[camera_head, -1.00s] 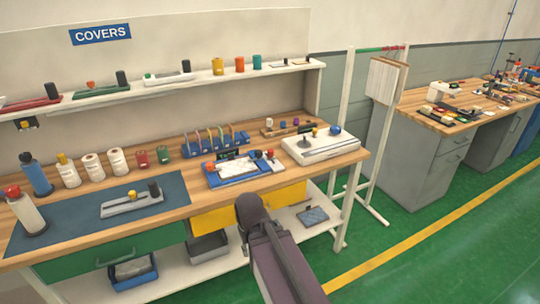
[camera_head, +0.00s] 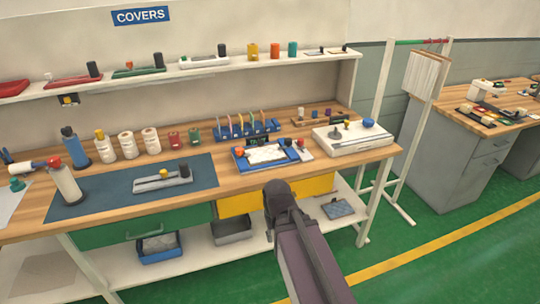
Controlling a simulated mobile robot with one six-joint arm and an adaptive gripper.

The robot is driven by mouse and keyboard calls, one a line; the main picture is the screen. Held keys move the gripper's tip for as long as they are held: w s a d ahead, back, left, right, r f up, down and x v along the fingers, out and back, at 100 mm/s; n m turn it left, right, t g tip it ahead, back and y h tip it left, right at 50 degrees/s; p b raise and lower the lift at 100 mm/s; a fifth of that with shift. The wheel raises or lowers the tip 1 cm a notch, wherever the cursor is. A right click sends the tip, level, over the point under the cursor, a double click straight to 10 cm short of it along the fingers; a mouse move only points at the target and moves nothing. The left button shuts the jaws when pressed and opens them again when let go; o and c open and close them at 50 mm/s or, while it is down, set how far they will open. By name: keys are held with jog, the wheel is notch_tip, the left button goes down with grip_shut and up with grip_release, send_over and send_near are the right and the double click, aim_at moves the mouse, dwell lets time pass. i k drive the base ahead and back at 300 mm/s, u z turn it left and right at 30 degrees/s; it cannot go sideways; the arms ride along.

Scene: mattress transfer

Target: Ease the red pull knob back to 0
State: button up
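A blue-framed device (camera_head: 266,158) with a white top plate lies near the front edge of the wooden bench, right of the dark blue mat. A small red knob (camera_head: 300,143) stands at its right end, beside a dark knob. An orange-red knob (camera_head: 240,152) sits at its left corner. I cannot tell which of these is the pull knob, and no scale or 0 mark is readable. My arm (camera_head: 305,250) rises from the bottom, its dark rounded end in front of the bench's yellow drawer. No gripper fingers can be made out.
A white device (camera_head: 352,139) stands to the right on the bench. A grey slide device (camera_head: 162,180) lies on the dark blue mat (camera_head: 90,198); bottles and rolls stand behind it. A shelf (camera_head: 200,68) runs above. Green floor is open at right.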

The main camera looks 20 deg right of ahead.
aim_at(300, 141)
jog(key=k, duration=0.65)
jog(key=z, duration=0.3)
jog(key=i, duration=1.5)
jog(key=z, duration=0.15)
